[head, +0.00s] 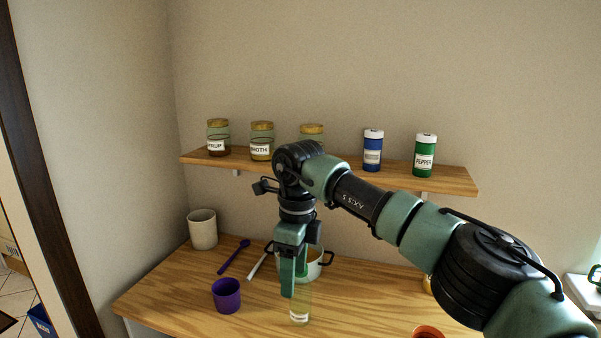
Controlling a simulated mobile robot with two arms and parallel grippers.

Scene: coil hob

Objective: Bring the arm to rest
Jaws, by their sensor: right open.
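My right arm (410,225) comes in from the right and reaches over the wooden counter. Its gripper (295,284) points down and is open. A clear glass jar (300,305) with a pale label low on its side stands on the counter right at the fingertips. The fingers overlap its upper part in the picture, and I cannot tell whether they touch it. A white pot (315,270) with dark handles stands behind the gripper and is partly hidden by it. My left gripper is not in view.
A wall shelf (450,180) behind the arm holds jars labelled syrup (217,137) and broth (262,141), a third jar, a blue shaker (373,150) and a green pepper shaker (424,156).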

